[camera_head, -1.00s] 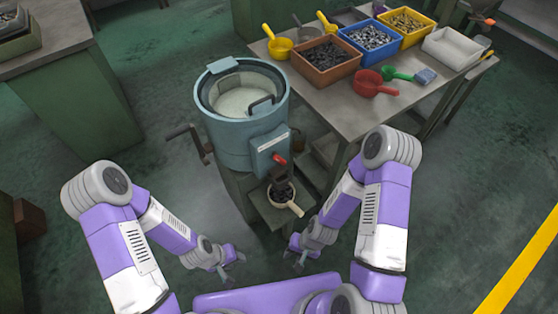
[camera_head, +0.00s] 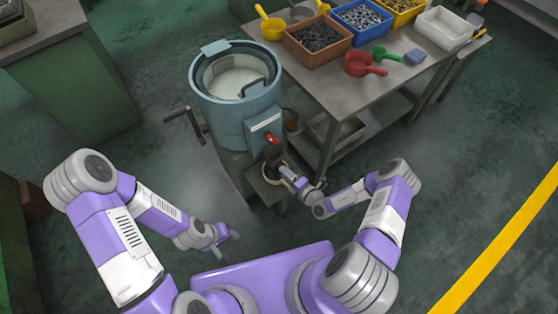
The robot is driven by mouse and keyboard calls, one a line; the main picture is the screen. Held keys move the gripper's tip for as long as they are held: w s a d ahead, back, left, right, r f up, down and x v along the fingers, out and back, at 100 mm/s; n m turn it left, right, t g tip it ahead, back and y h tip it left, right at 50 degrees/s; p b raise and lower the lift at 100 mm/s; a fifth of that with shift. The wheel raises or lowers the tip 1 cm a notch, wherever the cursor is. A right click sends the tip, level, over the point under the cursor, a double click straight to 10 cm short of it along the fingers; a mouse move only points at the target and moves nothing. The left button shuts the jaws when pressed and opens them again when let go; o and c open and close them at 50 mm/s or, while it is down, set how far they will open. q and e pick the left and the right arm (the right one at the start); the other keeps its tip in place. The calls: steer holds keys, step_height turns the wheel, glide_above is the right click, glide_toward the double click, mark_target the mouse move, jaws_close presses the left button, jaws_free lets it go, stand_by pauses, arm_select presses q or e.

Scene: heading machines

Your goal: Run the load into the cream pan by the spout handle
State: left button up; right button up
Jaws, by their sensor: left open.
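The blue-grey round machine (camera_head: 222,122) stands left of the bench, with a pale inner bowl (camera_head: 236,80) in its open top. The red spout handle (camera_head: 273,139) is on the machine's front, above the dark spout (camera_head: 272,154). The cream pan (camera_head: 269,177) sits under the spout on a small stand, mostly hidden by the spout and my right gripper. My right gripper (camera_head: 287,176) is at the pan's handle side; its fingers are too small to tell whether they hold it. My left gripper (camera_head: 232,236) is open and empty, low and left of the stand.
The bench (camera_head: 395,100) at the right holds a brown bin (camera_head: 318,40), a blue bin (camera_head: 362,22), a white tray (camera_head: 445,28), and red (camera_head: 362,65) and green (camera_head: 388,54) scoops. A crank (camera_head: 184,118) sticks out left of the machine. The floor at right is clear.

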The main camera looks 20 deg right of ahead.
steer(key=shift+m+t+h, duration=0.4)
steer(key=shift+m+h, duration=0.3)
steer(key=shift+m, duration=0.1)
steer(key=w, duration=0.2)
steer(key=w+f+b, duration=0.1)
steer(key=w, duration=0.2)
steer(key=w+f, duration=0.1)
steer(key=w, duration=0.1)
steer(key=shift+w+a+b, duration=0.25)
steer(key=shift+w+b, duration=0.05)
steer(key=shift+b, duration=0.1)
jaws_close()
